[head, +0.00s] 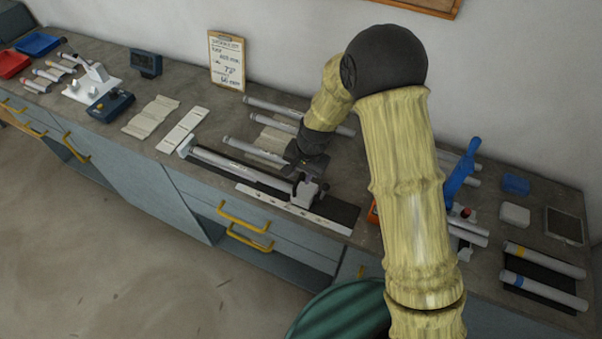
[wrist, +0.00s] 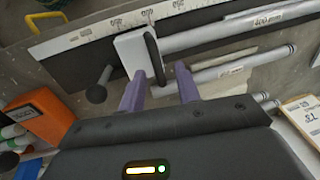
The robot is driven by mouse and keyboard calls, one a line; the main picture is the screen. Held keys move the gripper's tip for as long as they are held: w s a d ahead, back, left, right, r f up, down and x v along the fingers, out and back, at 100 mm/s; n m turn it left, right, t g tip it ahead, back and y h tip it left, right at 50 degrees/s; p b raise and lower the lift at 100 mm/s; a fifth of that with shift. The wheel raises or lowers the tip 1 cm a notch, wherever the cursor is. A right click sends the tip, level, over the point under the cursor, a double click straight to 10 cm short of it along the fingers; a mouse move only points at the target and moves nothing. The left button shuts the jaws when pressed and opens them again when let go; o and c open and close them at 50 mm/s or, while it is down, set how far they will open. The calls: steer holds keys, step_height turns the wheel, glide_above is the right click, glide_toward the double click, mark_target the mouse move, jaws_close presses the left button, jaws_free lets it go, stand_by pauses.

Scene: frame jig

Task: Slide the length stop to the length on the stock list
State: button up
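The length stop is a pale block (wrist: 130,52) with an upright black handle (wrist: 154,58) and a dark round knob (wrist: 97,93) on a side stem. In the head view the stop (head: 309,189) stands at the right end of a tube (head: 235,169) lying along the jig. My gripper (wrist: 160,73) has two purple fingers apart, one on each side of the handle, with gaps visible. In the head view my gripper (head: 304,163) is just behind the stop. The white scale (wrist: 85,36) runs past the stop. The stock list (head: 227,61) is a clipboard against the wall; its small writing is not clearly legible.
Several loose tubes (head: 275,106) lie behind the jig. An orange box (wrist: 38,117) lies near the stop. A blue clamp-like tool (head: 460,175) stands to the right of my arm. Flat pale pieces (head: 183,130) lie left of the jig. Drawers with yellow handles (head: 243,217) are below.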

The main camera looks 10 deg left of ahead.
mark_target(312, 191)
stand_by(0.3)
steer(key=d+r+b, duration=0.3)
steer(key=r, duration=1.4)
steer(key=shift+s+d, duration=0.2)
steer(key=shift+s, duration=0.25)
steer(key=s+d+f+n, duration=0.1)
steer(key=s+d, duration=0.3)
steer(key=d, duration=0.3)
steer(key=s+d+f+n+t+h, duration=0.1)
steer(key=s+d, duration=0.3)
steer(key=d, duration=0.4)
steer(key=s+d+f+t+h, duration=0.1)
steer(key=s+d+f, duration=0.1)
steer(key=s+d, duration=0.2)
steer(key=d, duration=0.3)
steer(key=shift+s+d+f+n, duration=0.15)
steer(key=shift+d+f+n, duration=0.25)
